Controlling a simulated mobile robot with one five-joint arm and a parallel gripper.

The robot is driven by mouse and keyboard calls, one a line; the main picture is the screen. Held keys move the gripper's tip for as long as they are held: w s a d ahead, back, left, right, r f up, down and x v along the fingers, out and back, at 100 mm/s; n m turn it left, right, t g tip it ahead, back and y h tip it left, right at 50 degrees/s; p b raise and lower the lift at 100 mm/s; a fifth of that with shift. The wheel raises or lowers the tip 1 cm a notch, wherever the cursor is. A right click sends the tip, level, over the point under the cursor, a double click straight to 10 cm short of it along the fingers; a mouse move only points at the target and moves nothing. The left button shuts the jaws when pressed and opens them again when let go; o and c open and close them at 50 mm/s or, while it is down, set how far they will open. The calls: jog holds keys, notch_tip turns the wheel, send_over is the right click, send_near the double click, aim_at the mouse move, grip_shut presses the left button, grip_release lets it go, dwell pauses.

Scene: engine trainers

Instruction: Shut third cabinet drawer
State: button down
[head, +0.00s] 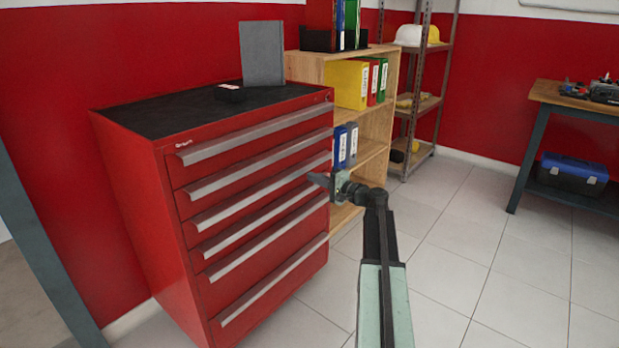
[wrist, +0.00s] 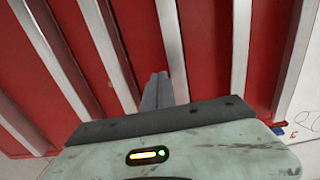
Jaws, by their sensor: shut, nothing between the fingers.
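The red drawer cabinet (head: 175,240) stands at the left in the head view, with several drawers and long silver handles. The third drawer from the top (head: 255,197) looks flush or nearly flush with its neighbours; I cannot tell whether a small gap is left. My gripper (head: 317,180) is shut and empty at the right part of the cabinet front, near the third and fourth handles. In the wrist view its fingers (wrist: 157,90) point at the red drawer fronts between the silver handle strips. Whether the fingertips touch a front is unclear.
A wooden shelf with binders (head: 368,140) stands just right of the cabinet. A metal rack (head: 420,100) is behind it, and a workbench (head: 540,95) is at the far right. The tiled floor (head: 450,270) is clear.

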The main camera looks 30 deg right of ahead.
jog(key=v, duration=1)
jog(key=shift+s, duration=0.4)
jog(key=shift+d+f, duration=0.1)
